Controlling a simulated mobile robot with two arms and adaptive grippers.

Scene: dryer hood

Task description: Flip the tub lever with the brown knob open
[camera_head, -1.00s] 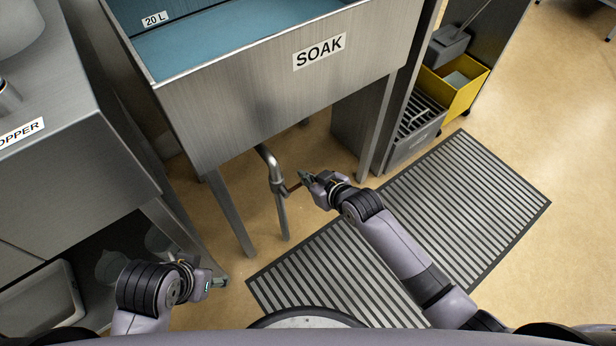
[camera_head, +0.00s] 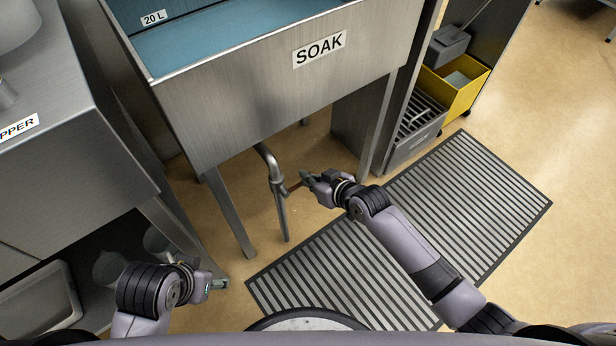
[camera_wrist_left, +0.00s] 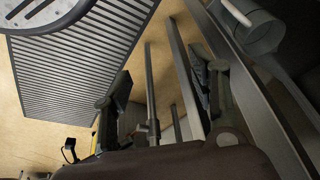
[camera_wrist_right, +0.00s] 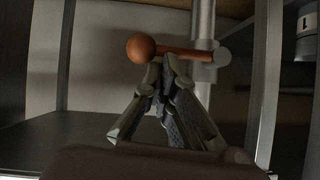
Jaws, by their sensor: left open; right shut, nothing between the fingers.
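The tub lever shows in the right wrist view as a reddish-brown bar (camera_wrist_right: 185,52) with a round brown knob (camera_wrist_right: 141,48) at its left end. Its other end meets a vertical metal drain pipe (camera_wrist_right: 204,70). In the head view the small brown lever (camera_head: 294,187) sticks out from the pipe (camera_head: 275,180) under the SOAK tub (camera_head: 290,85). My right gripper (camera_head: 305,177) is at the lever; its fingertips (camera_wrist_right: 165,60) are shut and empty, close below the bar just right of the knob. Contact is unclear. My left gripper (camera_head: 222,284) is open, low at the left, away from the lever.
The tub's metal legs (camera_head: 232,215) stand left and right of the pipe. A striped floor mat (camera_head: 470,205) lies to the right. A steel cabinet (camera_head: 70,150) stands at the left. Grey and yellow bins (camera_head: 465,95) stand at the back right.

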